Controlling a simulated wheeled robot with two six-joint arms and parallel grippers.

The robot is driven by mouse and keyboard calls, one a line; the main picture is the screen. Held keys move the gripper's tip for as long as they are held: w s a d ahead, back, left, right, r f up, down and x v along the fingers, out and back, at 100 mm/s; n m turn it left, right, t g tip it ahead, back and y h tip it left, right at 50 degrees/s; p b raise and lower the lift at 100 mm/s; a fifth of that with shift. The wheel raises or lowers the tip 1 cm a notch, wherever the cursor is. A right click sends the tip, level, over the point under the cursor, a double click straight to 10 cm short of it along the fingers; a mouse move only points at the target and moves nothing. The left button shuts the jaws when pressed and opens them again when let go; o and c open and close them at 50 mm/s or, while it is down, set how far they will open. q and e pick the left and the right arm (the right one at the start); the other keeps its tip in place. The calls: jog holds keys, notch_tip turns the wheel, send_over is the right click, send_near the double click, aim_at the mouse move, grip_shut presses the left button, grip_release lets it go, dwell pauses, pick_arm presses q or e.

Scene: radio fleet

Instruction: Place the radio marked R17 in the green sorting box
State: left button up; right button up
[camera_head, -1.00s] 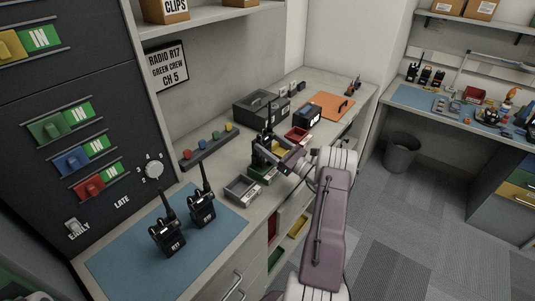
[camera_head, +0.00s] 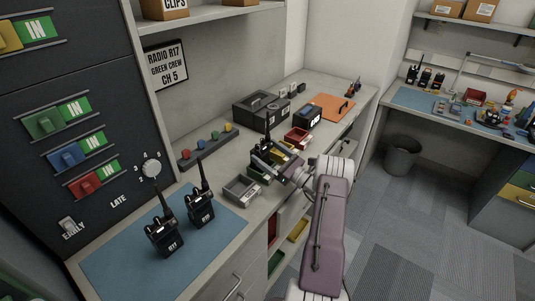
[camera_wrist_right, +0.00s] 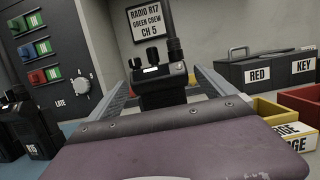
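A dark radio with an antenna (camera_head: 268,128) stands upright at the green sorting box (camera_head: 254,169), partly hidden by my right gripper. In the right wrist view this radio (camera_wrist_right: 163,82) is between my finger ends, its lower front and mark hidden. My right gripper (camera_head: 266,153) is open around it, with small gaps appearing at its sides. Two more radios stand on the blue mat. The nearer one (camera_head: 163,236) has a mark that looks like R17, too small to be sure. My left gripper is not in view.
A grey tray (camera_head: 242,188) lies in front of the green box. A yellow box and a red box (camera_head: 298,135) stand beyond it. A black case (camera_head: 261,106) stands behind. A rail with coloured knobs (camera_head: 205,148) lies by the wall. The blue mat (camera_head: 125,268) has free room.

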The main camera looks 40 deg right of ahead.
jog(key=shift+r, duration=0.2)
jog(key=shift+s+d+f, duration=0.1)
jog(key=shift+s+f, duration=0.05)
jog(key=shift+s, duration=0.15)
jog(key=r+v, duration=0.3)
jog(key=v, duration=1.3)
jog(key=shift+s, duration=0.45)
jog(key=shift+d, duration=0.1)
